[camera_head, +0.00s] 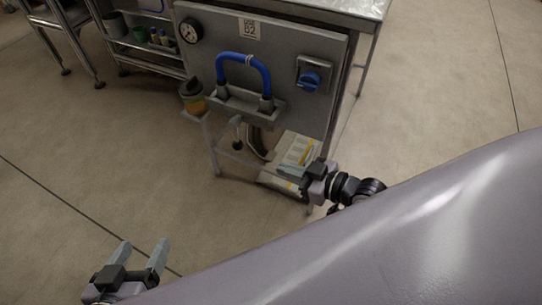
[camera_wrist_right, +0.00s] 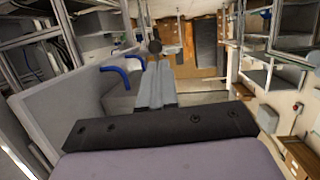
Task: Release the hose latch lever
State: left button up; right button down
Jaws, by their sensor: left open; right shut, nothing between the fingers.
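The grey panel (camera_head: 300,45) carries a blue hose (camera_head: 245,60) looped between two fittings on a small ledge. The hose also shows in the right wrist view (camera_wrist_right: 116,76). Below the ledge is a dark-knobbed lever (camera_head: 237,120), which seems to be the latch lever. In the right wrist view a dark round knob (camera_wrist_right: 154,46) appears just beyond my fingertips; contact cannot be told. My right gripper (camera_head: 284,170) is shut and empty, low in front of the panel, right of and below the lever. My left gripper (camera_head: 142,252) is open and empty over the floor, far from the panel.
A blue rotary switch (camera_head: 311,79) and a gauge (camera_head: 189,31) are on the panel. A jar (camera_head: 192,97) stands on a small shelf at its left. The floor at left is clear.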

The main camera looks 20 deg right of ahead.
pick_arm(q)
jog(key=shift+a, duration=0.15)
pick_arm(e)
jog(key=shift+s+d, duration=0.55)
jog(key=shift+s, duration=0.3)
